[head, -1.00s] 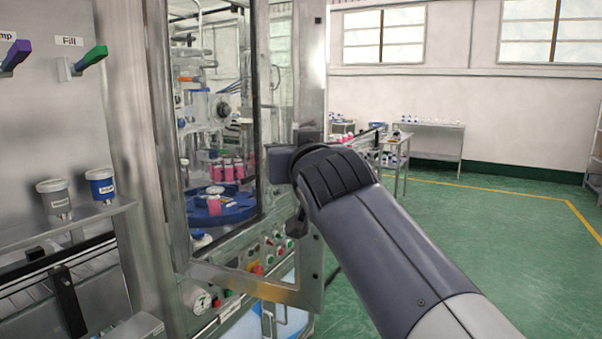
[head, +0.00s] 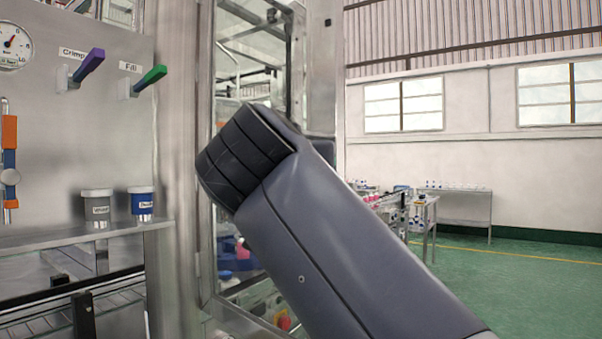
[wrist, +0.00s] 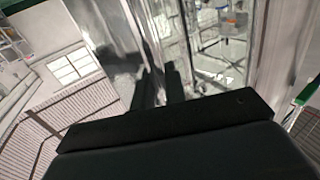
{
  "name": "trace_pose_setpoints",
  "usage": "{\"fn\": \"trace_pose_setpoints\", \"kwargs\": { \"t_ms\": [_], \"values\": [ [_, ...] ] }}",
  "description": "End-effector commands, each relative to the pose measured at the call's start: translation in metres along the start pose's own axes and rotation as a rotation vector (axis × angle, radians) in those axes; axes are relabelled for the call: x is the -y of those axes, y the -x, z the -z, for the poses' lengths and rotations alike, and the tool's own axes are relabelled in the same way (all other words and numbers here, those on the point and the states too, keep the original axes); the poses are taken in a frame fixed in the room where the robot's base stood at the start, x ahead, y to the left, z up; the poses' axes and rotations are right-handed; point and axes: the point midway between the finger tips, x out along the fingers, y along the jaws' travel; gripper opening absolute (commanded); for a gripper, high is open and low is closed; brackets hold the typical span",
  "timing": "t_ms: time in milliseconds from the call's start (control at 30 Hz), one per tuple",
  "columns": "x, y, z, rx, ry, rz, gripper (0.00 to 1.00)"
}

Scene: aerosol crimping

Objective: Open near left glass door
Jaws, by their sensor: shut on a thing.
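The near left glass door (head: 204,200) is a tall metal-framed pane on the machine, left of centre in the head view. My arm crosses in front of it and hides much of its glass and my gripper's fingers there. In the wrist view my gripper (wrist: 161,86) shows as two dark fingers close together against a shiny metal upright of the door frame. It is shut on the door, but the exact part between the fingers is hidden. I cannot tell how far the door stands open.
The machine's front panel at left has a purple lever (head: 88,66), a green lever (head: 149,80) and a gauge (head: 12,44). Grey (head: 97,209) and blue (head: 142,204) cups stand on a shelf. Tables (head: 455,210) stand behind at right; green floor is clear there.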

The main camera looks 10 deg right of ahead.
Motion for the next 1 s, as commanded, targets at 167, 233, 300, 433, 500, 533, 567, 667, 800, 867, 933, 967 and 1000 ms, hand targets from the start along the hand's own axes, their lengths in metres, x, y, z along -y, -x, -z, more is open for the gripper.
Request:
{"fn": "trace_pose_setpoints", "kwargs": {
  "t_ms": [167,233,300,433,500,533,567,667,800,867,933,967,1000],
  "values": [
    [0.0086,0.0047,-0.0053,0.004,0.002,-0.017,0.0],
    [0.0091,0.0064,-0.0052,0.005,-0.001,-0.024,0.0],
    [0.0091,0.0075,-0.0049,0.004,-0.002,-0.029,0.0],
    [0.0087,0.0083,-0.0047,0.003,-0.003,-0.033,0.0],
    [0.0084,0.0084,-0.0047,0.004,-0.003,-0.034,0.0],
    [0.0083,0.0084,-0.0047,0.004,-0.003,-0.035,0.0],
    [0.0081,0.0084,-0.0048,0.004,-0.003,-0.035,0.0],
    [0.0079,0.0084,-0.005,0.005,-0.003,-0.035,0.0],
    [0.0074,0.0085,-0.0051,0.006,-0.004,-0.036,0.17],
    [0.0071,0.0087,-0.0044,0.004,-0.004,-0.036,0.22],
    [0.0067,0.009,-0.0034,0.002,-0.006,-0.036,0.28],
    [0.0065,0.0091,-0.003,0.001,-0.006,-0.036,0.3],
    [0.0064,0.0092,-0.0026,0.001,-0.006,-0.036,0.3]
  ]
}}
